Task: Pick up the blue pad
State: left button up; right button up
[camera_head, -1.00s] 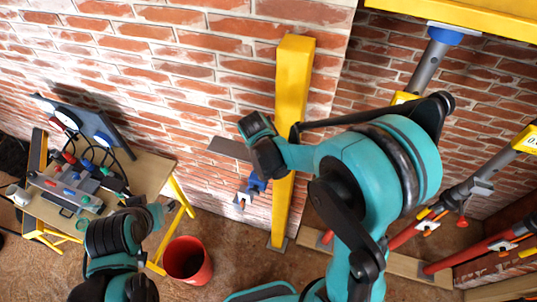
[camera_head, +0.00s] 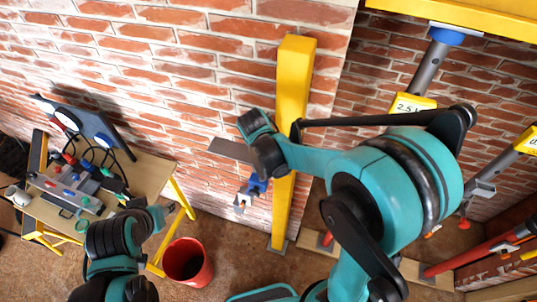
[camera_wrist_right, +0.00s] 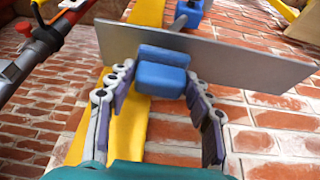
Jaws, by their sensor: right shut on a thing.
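The blue pad (camera_wrist_right: 162,75) is a small block in the right wrist view, in front of a long grey plate (camera_wrist_right: 225,58). My right gripper (camera_wrist_right: 159,80) is shut on the blue pad, with one finger on each side. In the head view my right gripper (camera_head: 252,150) is beside the yellow post, and the grey plate (camera_head: 229,149) sticks out to its left. The pad is hidden there. My left gripper (camera_head: 155,213) is low on the left, near the bench, and its fingers are too unclear to read.
A yellow post (camera_head: 294,90) stands against the brick wall. A blue-headed clamp (camera_head: 250,190) hangs below the plate. A red bucket (camera_head: 188,262) is on the floor beside a bench (camera_head: 150,175) with gauges and hoses. Grey and red props (camera_head: 430,65) stand at the right.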

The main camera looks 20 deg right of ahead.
jog(key=v, duration=0.3)
jog(key=w+v, duration=0.1)
jog(key=v, duration=0.1)
jog(key=shift+s+d+r+b, duration=0.1)
jog(key=shift+d+r+b, duration=0.25)
jog(key=shift+r, duration=0.1)
jog(key=s+a+b, duration=0.2)
jog(key=s+a, duration=0.8)
jog(key=s, duration=0.5)
jog(key=shift+s+a, duration=0.3)
jog(key=shift+s, duration=0.05)
